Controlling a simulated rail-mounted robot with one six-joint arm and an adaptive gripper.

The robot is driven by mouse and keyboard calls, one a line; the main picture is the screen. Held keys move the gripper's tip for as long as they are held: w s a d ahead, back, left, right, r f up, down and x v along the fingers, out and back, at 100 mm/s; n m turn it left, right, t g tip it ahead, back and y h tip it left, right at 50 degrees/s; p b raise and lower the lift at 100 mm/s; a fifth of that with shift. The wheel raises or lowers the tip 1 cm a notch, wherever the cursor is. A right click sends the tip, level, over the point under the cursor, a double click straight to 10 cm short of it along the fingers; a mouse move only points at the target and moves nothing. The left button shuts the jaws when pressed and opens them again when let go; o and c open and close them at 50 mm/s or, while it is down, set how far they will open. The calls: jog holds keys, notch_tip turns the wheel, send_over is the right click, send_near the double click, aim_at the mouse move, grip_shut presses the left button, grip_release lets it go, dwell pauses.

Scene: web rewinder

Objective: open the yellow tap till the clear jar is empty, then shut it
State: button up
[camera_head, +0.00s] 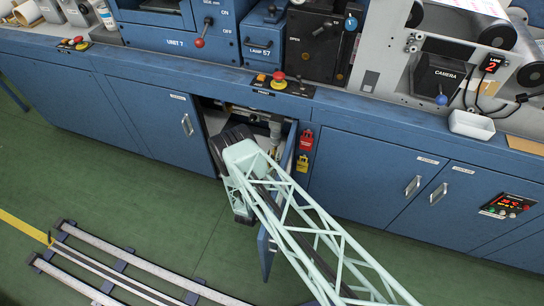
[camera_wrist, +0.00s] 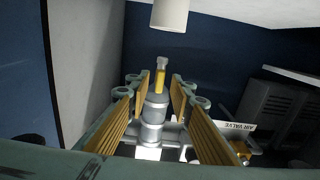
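My gripper (camera_wrist: 155,96) is open, its two ribbed orange-padded fingers spread left and right in the wrist view. Between the fingers stands a grey pipe fitting (camera_wrist: 154,112) with a yellow part (camera_wrist: 160,80) on it, which looks like the yellow tap's handle. The yellow part shows between and just past the fingertips, with a gap on each side. I cannot tell how the tap is turned. I cannot make out the clear jar; a bright pale patch shows below the fitting. In the head view my arm reaches into an open cabinet and hides the gripper.
A white cylinder (camera_wrist: 170,14) hangs at the top of the wrist view. A plate lettered "AIR VALVE" (camera_wrist: 226,127) is right of the fingers. The open cabinet door (camera_head: 267,250) stands close to my arm. Red and yellow tags (camera_head: 305,140) hang beside the opening.

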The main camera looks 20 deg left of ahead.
jog(key=s, duration=1.1)
jog(key=shift+s, duration=0.2)
jog(key=shift+a+r, duration=0.1)
dwell(0.5)
